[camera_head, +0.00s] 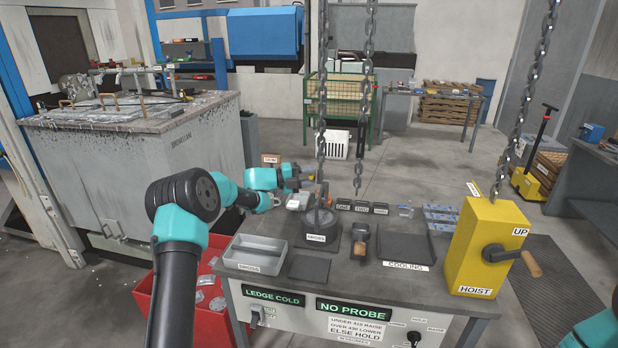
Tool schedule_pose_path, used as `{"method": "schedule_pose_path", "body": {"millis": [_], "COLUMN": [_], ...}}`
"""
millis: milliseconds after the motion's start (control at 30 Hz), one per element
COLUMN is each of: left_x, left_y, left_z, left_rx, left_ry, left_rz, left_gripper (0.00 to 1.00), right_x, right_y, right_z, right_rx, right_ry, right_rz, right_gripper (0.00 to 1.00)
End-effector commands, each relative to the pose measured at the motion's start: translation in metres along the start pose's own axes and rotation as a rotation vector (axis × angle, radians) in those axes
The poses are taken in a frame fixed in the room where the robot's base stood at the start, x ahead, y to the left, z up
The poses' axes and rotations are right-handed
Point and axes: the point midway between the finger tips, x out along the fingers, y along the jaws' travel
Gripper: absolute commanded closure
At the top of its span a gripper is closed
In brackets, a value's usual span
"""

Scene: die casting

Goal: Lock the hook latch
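I cannot make out the hook latch for sure. One hanging chain (321,110) runs down in front of a dark round pot (318,217) on the workbench. A second chain (364,100) ends in the air above the bench, and no hook shows clearly on either. My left arm reaches from the lower left to the bench's back left. My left gripper (304,180) is near the first chain, behind the pot; its fingers are too small to tell open from shut. Only a turquoise part of my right arm shows at lower right; its gripper is out of view.
The bench holds a grey tray (228,258), a cooling plate (405,237), a wooden-handled tool (360,246) and a yellow hoist box (488,246) with a crank (510,253). A third chain (513,130) runs toward the hoist. A large grey furnace (145,155) stands left; a red bin (182,300) is below.

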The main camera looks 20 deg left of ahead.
Motion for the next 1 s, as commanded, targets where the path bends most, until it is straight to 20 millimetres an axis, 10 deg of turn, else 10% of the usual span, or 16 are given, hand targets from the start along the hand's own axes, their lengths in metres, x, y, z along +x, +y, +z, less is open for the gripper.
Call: {"method": "schedule_pose_path", "body": {"millis": [400,1000], "left_x": [0.0,0.0], "left_y": [0.0,0.033], "left_z": [0.0,0.0], "left_rx": [0.0,-0.003], "left_ry": [0.0,0.001], "left_rz": [0.0,0.001], "left_gripper": [1.0,1.0], "right_x": [0.0,0.0], "right_y": [0.0,0.0], "right_z": [0.0,0.0], "right_rx": [0.0,0.0], "right_ry": [0.0,0.0], "right_rz": [0.0,0.0], "right_gripper": [0.57,0.57]}}
